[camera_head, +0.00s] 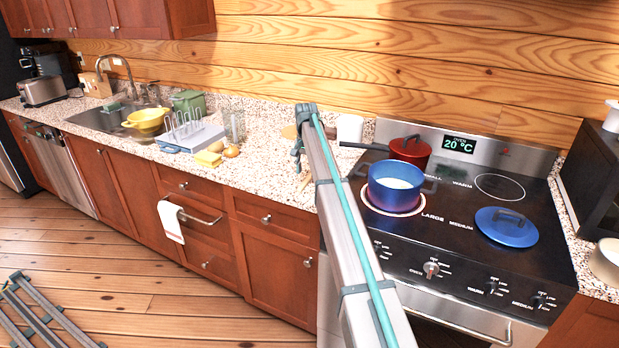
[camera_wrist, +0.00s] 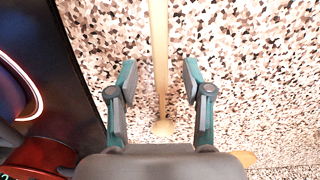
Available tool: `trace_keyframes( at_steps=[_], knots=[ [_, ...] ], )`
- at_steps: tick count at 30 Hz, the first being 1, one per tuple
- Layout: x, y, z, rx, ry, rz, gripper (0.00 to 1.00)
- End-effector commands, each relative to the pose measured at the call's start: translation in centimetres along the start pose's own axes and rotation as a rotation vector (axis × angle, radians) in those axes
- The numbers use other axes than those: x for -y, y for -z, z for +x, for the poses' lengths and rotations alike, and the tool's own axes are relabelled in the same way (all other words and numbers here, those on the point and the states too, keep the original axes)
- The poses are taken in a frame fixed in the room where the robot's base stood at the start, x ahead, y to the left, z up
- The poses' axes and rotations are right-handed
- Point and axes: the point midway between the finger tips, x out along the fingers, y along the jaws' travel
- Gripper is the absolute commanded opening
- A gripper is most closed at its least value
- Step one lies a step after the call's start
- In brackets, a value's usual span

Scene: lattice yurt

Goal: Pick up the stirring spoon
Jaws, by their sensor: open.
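The stirring spoon, a light wooden stick (camera_wrist: 160,60), lies on the speckled counter (camera_wrist: 250,90). In the wrist view it runs from the top edge down to a rounded end between my fingers. My gripper (camera_wrist: 158,66) is open, with one finger on each side of the spoon and a gap on both sides. In the head view my gripper (camera_head: 298,150) is over the counter just left of the stove, and my arm hides most of the spoon; a small wooden piece (camera_head: 305,183) shows beside it.
The stove (camera_head: 450,225) is right of my gripper, with a blue pot (camera_head: 392,192) of white contents, a red pot (camera_head: 411,150) and a blue lid (camera_head: 506,228). A drying rack (camera_head: 190,138), yellow sponge (camera_head: 208,158) and glass (camera_head: 235,126) stand to the left.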

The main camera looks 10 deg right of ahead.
Motion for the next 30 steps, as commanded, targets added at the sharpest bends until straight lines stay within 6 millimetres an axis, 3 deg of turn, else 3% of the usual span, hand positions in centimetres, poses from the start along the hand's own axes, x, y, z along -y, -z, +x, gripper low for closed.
trace_keyframes(
  at_steps=[6, 15, 24, 30],
  knots=[
    [0.0, -0.2, 2.8, 0.001, -0.001, 0.0, 0.5],
    [0.0, -0.1, 3.5, -0.001, 0.0, 0.0, 0.48],
    [0.0, -0.1, 3.5, 0.0, 0.0, 0.0, 0.0],
    [0.0, -0.1, 3.4, 0.0, 0.0, 0.0, 0.0]
  ],
)
